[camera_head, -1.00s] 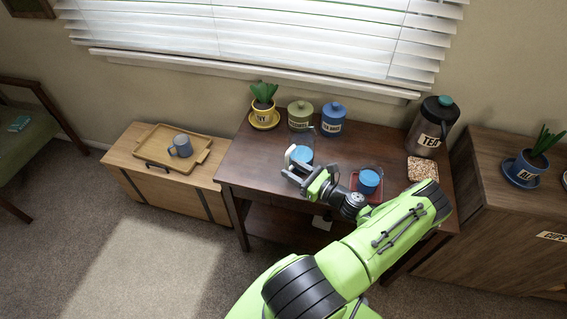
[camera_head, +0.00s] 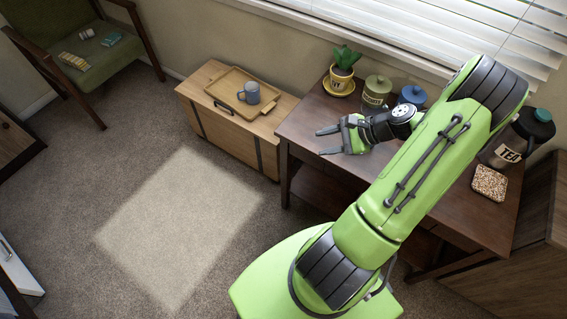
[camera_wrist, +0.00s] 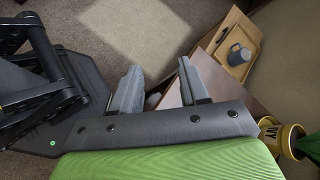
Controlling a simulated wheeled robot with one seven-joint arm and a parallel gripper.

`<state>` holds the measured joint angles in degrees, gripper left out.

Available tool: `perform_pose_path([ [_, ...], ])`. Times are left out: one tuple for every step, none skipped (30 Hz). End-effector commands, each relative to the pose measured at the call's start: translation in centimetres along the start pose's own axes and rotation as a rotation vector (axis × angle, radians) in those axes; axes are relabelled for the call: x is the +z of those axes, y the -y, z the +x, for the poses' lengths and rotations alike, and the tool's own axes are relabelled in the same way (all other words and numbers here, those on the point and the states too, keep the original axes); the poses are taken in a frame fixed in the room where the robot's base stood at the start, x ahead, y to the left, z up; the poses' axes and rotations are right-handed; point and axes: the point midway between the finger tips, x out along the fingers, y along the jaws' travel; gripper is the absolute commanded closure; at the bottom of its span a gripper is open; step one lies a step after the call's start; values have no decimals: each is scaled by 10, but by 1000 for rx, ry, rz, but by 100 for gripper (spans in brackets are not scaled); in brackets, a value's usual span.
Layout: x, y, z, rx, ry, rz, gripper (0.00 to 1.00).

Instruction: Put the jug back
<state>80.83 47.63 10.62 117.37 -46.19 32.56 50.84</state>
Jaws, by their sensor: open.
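The tall steel jug marked TEA (camera_head: 503,151), with a dark lid and green knob, stands upright at the desk's right end, partly behind my arm. A grey-blue mug (camera_head: 250,94) with a handle stands on a wooden tray (camera_head: 222,92); it also shows in the wrist view (camera_wrist: 236,55). I cannot tell for certain which vessel is the task's jug. My gripper (camera_head: 329,141) is open and empty, above the desk's left front edge, apart from the mug and the TEA jug. Its two fingers (camera_wrist: 158,87) show in the wrist view with nothing between them. My arm hides the middle of the desk.
A yellow potted plant (camera_head: 342,78), a green canister (camera_head: 376,92) and a blue canister (camera_head: 412,97) line the desk's back edge. A patterned square mat (camera_head: 489,183) lies near the TEA jug. The low wooden cabinet (camera_head: 213,122) bears the tray.

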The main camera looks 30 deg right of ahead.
Motion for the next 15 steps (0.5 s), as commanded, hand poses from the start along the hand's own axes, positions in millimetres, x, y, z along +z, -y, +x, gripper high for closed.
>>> perform_pose_path([
  [30, 8, 5, 119, -52, -158, 56],
  [46, 10, 7, 182, -81, -247, 56],
  [68, 13, 8, 261, -117, -367, 56],
  [85, 13, 8, 316, -144, -458, 56],
  [102, 13, 8, 367, -169, -548, 56],
  [124, 12, 7, 429, -200, -669, 56],
  [141, 11, 5, 470, -224, -759, 56],
  [158, 9, 2, 507, -246, -847, 56],
  [180, 4, -2, 549, -274, -966, 56],
  [196, 0, -6, 577, -294, -1054, 56],
  [211, -5, -10, 599, -314, -1141, 56],
  [230, -13, -17, 622, -337, -1253, 56],
  [244, -20, -23, 634, -353, -1338, 56],
  [256, -27, -29, 641, -367, -1420, 56],
  [269, -36, -38, 644, -385, -1520, 56],
])
